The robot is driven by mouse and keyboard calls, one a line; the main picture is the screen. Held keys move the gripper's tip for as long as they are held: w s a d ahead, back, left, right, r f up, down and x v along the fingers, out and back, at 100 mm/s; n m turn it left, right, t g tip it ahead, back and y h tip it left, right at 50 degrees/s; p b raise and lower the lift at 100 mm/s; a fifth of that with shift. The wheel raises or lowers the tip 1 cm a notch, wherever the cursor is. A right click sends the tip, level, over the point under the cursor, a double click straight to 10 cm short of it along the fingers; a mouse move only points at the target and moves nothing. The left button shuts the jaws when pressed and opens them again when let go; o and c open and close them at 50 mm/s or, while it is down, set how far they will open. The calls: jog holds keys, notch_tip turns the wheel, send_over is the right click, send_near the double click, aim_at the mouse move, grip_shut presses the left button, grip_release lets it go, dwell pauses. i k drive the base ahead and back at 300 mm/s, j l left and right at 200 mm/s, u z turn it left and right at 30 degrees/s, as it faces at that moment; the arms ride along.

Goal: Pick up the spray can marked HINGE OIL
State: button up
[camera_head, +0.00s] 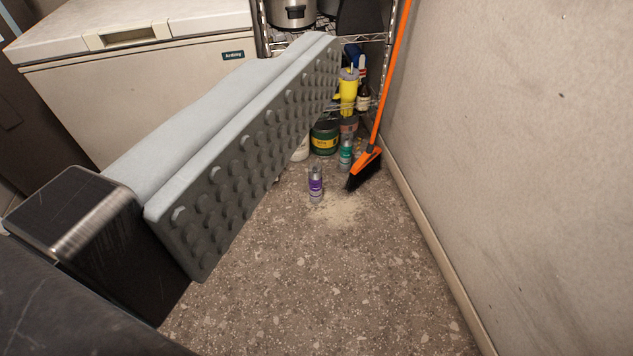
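Two spray cans stand upright on the speckled floor, small and far ahead. One is a purple and grey can (315,186), beside a patch of pale powder. The other is a teal can (346,152), farther back next to the broom. I cannot read the lettering on either, so I cannot tell which is marked HINGE OIL. My gripper (322,75) shows one large grey finger with a studded pad, reaching in from the left. The pad's face is bare and nothing is against it. The other finger is out of view. Both cans are well beyond the gripper, untouched.
An orange broom (377,110) leans by the right wall (520,130). A wire shelf (384,38) stands at the back with a yellow bottle (348,92) and a dark green tub (325,138) near its base. A white chest freezer (130,75) is at left. The front floor is clear.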

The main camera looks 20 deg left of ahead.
aim_at(315, 168)
jog(key=i+j+u, duration=0.15)
jog(key=i+j, duration=0.4)
jog(key=i+j+u, duration=0.15)
jog(key=i+j, duration=0.45)
jog(key=i+j+u, duration=0.15)
jog(key=i+j, duration=0.35)
jog(key=i, duration=0.15)
